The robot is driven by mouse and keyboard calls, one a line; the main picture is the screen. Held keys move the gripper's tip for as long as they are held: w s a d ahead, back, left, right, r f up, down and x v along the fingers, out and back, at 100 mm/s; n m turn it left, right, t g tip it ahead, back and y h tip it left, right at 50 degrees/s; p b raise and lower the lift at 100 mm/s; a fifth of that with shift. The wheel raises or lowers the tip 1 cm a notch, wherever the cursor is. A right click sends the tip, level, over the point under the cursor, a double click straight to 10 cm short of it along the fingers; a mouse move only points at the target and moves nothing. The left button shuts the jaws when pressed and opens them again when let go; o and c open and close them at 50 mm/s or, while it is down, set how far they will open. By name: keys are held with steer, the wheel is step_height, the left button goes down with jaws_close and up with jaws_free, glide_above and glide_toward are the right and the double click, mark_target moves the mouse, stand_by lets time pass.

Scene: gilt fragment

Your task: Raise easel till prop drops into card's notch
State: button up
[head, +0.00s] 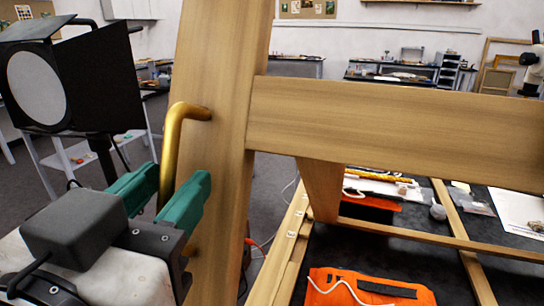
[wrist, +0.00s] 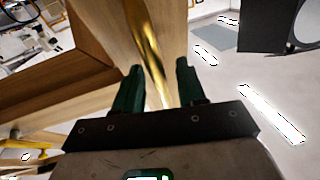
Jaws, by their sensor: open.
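The wooden easel (head: 395,125) fills the middle and right of the head view, with a broad upright (head: 222,60) and a crossbar. A bent brass handle (head: 172,140) is fixed to the upright; it also shows in the wrist view (wrist: 150,50). My gripper (head: 174,180) is open, with its green fingers on either side of the handle's lower part; whether they touch it I cannot tell. A short wooden piece (head: 320,188), perhaps the prop, slants down behind the crossbar towards wooden rails (head: 460,235). I cannot make out a card or its notch.
A black studio lamp (head: 75,75) stands close at the left. An orange pouch (head: 365,288) with a white cord lies on the dark tabletop (head: 400,262). Workbenches (head: 405,80) stand far back along the wall. Grey floor (head: 270,175) shows beyond the upright.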

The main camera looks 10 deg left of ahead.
steer(key=shift+w, duration=0.15)
jaws_close()
stand_by(0.4)
